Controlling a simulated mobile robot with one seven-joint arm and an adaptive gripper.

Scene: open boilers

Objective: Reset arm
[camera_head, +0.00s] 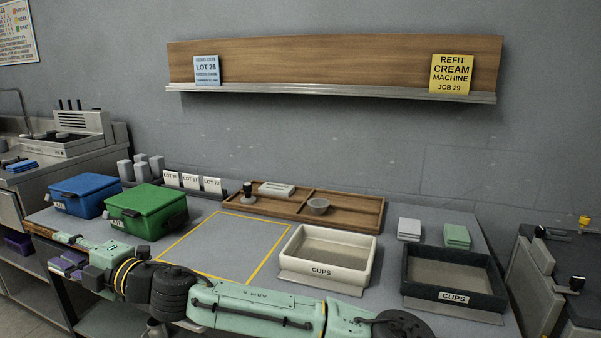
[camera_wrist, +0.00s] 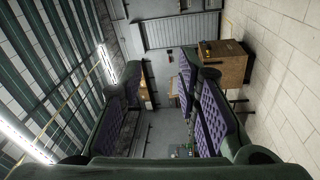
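My arm (camera_head: 255,306) stretches across the front of the table from the lower right to the left. My gripper (camera_head: 66,263) is at the table's front left corner, low in front of the blue box. In the wrist view, my gripper (camera_wrist: 158,85) shows two dark green fingers with purple pads. They stand apart, with only the distant room seen between them, so it is open and empty.
A blue box (camera_head: 85,193) and a green box (camera_head: 147,208) stand at the table's left. A yellow-outlined area (camera_head: 225,245) is bare.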

